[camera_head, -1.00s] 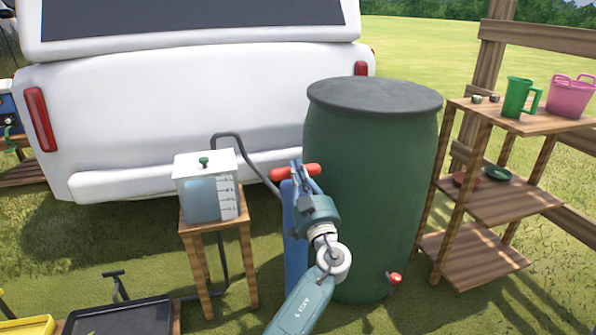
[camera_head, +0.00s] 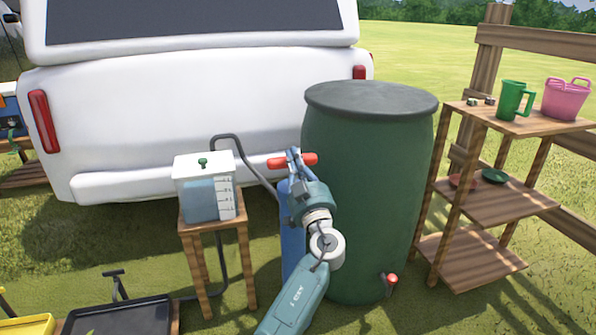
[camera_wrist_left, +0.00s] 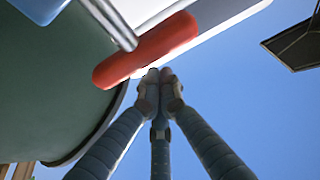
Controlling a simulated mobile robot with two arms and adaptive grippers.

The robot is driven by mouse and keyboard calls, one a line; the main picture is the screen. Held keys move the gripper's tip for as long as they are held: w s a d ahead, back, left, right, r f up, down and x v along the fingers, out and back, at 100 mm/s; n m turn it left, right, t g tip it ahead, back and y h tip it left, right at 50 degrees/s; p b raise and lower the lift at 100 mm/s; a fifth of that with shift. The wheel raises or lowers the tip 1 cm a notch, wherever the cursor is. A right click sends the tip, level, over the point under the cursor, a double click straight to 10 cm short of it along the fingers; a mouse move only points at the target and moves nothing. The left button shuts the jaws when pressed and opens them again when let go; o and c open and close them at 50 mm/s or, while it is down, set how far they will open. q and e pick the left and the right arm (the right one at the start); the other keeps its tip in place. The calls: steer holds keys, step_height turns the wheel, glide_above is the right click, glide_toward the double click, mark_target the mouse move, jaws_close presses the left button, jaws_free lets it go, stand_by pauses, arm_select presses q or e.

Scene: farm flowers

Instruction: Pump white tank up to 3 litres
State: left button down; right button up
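The white tank (camera_head: 184,168) stands on a small wooden stand. It has a white lid with a green knob, a clear front with bluish water (camera_head: 205,200), and a scale whose numbers are too small to read. The water reaches near the upper marks. Right of it is a blue pump (camera_head: 291,238) with a red handle (camera_head: 307,159). In the left wrist view the handle (camera_wrist_left: 150,48) sits on a metal rod. My left gripper (camera_head: 293,153) has its fingertips together beside the handle, not around it. I cannot tell if they touch. My right gripper is out of view.
A dark hose (camera_head: 245,153) runs behind the tank toward the pump. A large green barrel (camera_head: 368,190) stands close right of my left arm. Wooden shelves (camera_head: 480,203) are at right, a white vehicle (camera_head: 200,100) behind, and a black tray (camera_head: 120,318) at lower left.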

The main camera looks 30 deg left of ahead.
arm_select(q)
steer(key=v, duration=0.9)
steer(key=shift+s+d+f, duration=0.15)
steer(key=shift+d+f, duration=0.05)
steer(key=shift+d, duration=0.05)
